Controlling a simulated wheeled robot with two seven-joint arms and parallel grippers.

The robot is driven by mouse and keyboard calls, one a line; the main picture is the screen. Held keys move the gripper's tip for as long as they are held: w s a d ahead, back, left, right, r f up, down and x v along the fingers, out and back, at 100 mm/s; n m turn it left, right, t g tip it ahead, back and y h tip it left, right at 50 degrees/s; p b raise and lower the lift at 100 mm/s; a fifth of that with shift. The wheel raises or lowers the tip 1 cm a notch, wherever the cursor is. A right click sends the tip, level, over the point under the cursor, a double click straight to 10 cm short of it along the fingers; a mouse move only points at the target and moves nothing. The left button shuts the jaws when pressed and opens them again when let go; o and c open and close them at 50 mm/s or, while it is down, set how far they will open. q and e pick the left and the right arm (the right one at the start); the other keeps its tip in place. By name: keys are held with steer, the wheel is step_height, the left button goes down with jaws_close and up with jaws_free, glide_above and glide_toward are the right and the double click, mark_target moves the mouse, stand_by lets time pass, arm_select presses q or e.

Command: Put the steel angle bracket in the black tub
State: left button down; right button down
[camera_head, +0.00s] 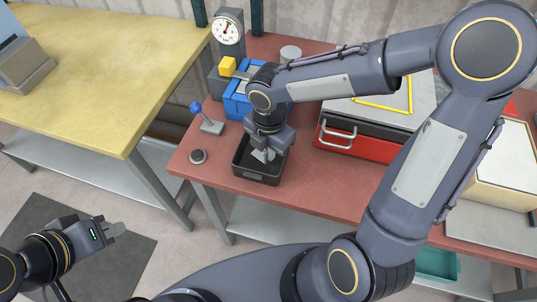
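The black tub (257,178) stands near the front edge of the red-brown bench. My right gripper (263,156) points down into the tub's opening from above. Light grey metal shows at its fingertips, inside the outline of the tub. I cannot tell how much of it is the steel angle bracket and how much is the fingers, or whether they are shut on it. My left gripper (117,229) is at the lower left, over the dark floor mat and away from the bench. Its fingers look close together, but their gap is unclear.
A blue vise-like block (238,105), a dial gauge (227,32), a blue-knobbed stand (208,120) and a dark round puck (198,156) surround the tub. A yellow-topped table (100,70) stands left.

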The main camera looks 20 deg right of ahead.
steer(key=shift+w+f, duration=0.2)
steer(key=shift+f, duration=1.6)
steer(key=shift+f+b, duration=0.25)
steer(key=shift+b, duration=0.05)
steer(key=c, duration=1.6)
jaws_free()
steer(key=shift+r, duration=0.1)
steer(key=shift+c, duration=0.2)
